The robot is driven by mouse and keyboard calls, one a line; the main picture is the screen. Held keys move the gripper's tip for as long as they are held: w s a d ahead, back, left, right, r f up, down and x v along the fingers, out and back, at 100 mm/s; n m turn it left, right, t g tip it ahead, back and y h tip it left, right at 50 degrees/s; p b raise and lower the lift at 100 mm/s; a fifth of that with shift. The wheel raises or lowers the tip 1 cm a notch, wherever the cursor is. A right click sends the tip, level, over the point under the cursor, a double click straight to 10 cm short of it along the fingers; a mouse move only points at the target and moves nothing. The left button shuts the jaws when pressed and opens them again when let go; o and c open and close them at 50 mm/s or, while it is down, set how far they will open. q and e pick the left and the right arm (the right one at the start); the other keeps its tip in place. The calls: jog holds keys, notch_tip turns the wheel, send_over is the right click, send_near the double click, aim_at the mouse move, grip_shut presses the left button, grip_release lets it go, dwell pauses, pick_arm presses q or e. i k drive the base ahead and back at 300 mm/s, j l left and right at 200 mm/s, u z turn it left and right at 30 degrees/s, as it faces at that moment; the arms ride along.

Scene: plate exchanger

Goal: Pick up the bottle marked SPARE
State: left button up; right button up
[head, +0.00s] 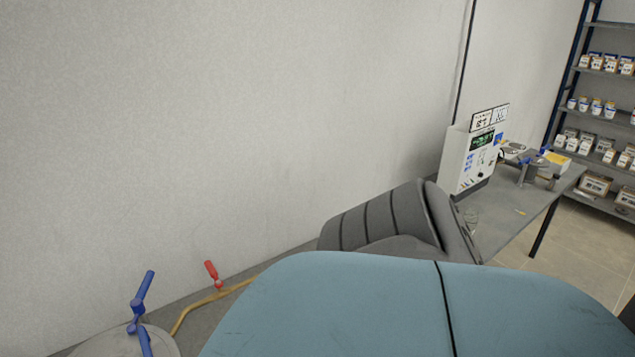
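I cannot make out a bottle marked SPARE. Several small white containers with coloured bands (597,106) stand on the shelf rack at the right, too small to read. A small clear object (470,215) stands on the grey table (507,228) near the white box; I cannot tell what it is. Neither of my grippers shows in the head view.
A large teal rounded body (350,305) fills the lower foreground, with a grey ribbed body (375,222) behind it. A white control box (468,160) stands on the table. The shelf rack (567,85) is beyond. Blue handles (143,290) and a red-handled valve (212,272) are lower left.

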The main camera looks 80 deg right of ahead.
aim_at(471, 216)
jog(key=z, duration=3.4)
jog(key=i+l+u, duration=0.15)
jog(key=u, duration=0.25)
jog(key=i+l+u, duration=0.1)
jog(key=u, duration=0.3)
jog(key=l+u, duration=0.4)
jog(key=i+l+u, duration=0.25)
jog(key=l, duration=0.2)
jog(key=l+u, duration=0.25)
jog(key=l, duration=0.2)
jog(key=l+u, duration=0.2)
jog(key=l, duration=2.55)
